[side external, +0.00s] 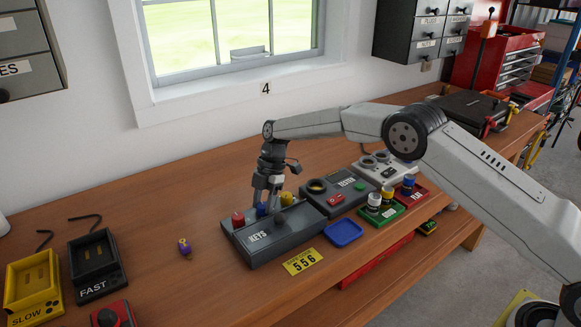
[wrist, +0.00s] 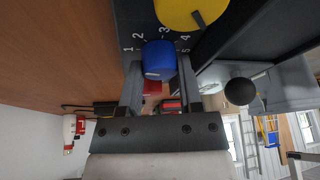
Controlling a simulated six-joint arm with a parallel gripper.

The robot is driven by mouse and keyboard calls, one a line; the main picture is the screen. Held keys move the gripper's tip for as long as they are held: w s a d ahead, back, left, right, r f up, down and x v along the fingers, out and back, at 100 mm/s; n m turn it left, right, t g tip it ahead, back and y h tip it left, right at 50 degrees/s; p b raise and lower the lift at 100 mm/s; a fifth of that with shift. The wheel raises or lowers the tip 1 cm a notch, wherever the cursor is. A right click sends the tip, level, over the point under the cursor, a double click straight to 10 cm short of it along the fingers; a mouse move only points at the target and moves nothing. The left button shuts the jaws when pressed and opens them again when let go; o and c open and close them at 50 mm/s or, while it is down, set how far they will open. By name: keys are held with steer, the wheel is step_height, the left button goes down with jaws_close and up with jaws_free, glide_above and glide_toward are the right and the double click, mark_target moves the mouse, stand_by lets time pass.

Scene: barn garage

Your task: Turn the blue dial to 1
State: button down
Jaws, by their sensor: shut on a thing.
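The blue dial (wrist: 158,60) sits between the fingers of my gripper (wrist: 158,78) in the wrist view, with a finger on each side of it. The gripper is shut on it. White numbers 1 to 5 are printed on the dark panel (wrist: 152,20) around the dial. I cannot tell which number the dial points to.
A red dial (side external: 238,218) and a yellow dial (side external: 286,199) flank the blue one. The KEYS box has a dark round knob (side external: 278,216). A TESTER box (side external: 318,207) stands right of it. A blue tray (side external: 343,233) and a small purple-and-yellow object (side external: 185,246) lie nearby.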

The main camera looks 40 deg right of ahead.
steer(key=shift+f+n+g+h, duration=0.15)
steer(key=shift+n+g, duration=0.15)
steer(key=shift+n, duration=0.5)
steer(key=shift+n+g+h, duration=0.15)
steer(key=shift+n+g, duration=0.15)
steer(key=shift+n, duration=0.5)
steer(key=c, duration=0.5)
jaws_free()
steer(key=shift+c, duration=0.2)
steer(key=shift+w+r, duration=0.1)
steer(key=shift+r, duration=0.1)
steer(key=v, duration=0.7)
steer(key=shift+r, duration=0.25)
steer(key=shift+d, duration=0.1)
steer(key=shift+d+r, duration=0.1)
